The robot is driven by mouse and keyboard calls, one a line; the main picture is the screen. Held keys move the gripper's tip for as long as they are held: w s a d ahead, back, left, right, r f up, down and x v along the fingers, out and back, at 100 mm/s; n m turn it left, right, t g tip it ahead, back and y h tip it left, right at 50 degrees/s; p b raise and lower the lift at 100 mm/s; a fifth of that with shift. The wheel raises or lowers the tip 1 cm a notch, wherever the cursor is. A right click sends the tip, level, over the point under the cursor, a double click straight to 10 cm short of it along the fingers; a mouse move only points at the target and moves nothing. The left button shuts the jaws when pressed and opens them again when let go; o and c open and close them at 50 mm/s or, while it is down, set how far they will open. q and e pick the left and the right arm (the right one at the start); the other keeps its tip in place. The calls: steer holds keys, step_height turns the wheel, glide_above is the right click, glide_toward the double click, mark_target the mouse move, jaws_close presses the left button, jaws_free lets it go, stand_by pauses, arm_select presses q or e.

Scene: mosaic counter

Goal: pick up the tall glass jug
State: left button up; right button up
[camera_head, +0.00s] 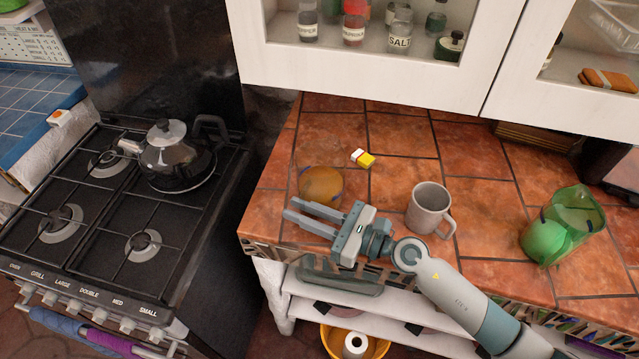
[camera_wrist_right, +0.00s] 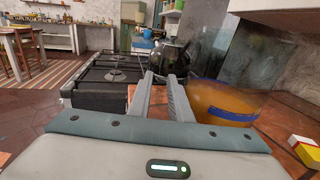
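The tall jug (camera_head: 578,212) is green, see-through glass and stands on the tiled counter at the right of the head view. A round green thing (camera_head: 544,241) overlaps its lower left; I cannot tell whether it is in front of the jug or inside it. My right gripper (camera_head: 290,207) is open and empty over the counter's front left part, far to the left of the jug. Its fingers also show in the right wrist view (camera_wrist_right: 160,82), pointing towards the stove, with a narrow gap between them. The jug is not in the wrist view. My left gripper is out of view.
A grey mug (camera_head: 429,207) stands between my right gripper and the jug. An orange-brown round thing (camera_head: 321,183) sits close behind the gripper, with a yellow-and-white box (camera_head: 362,158) beyond. A kettle (camera_head: 175,158) stands on the stove. White cabinets (camera_head: 370,62) hang over the counter's back.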

steer(key=shift+p+x, duration=0.45)
steer(key=shift+x, duration=1.3)
jaws_close()
steer(key=shift+w+r, duration=0.1)
steer(key=shift+r, duration=0.1)
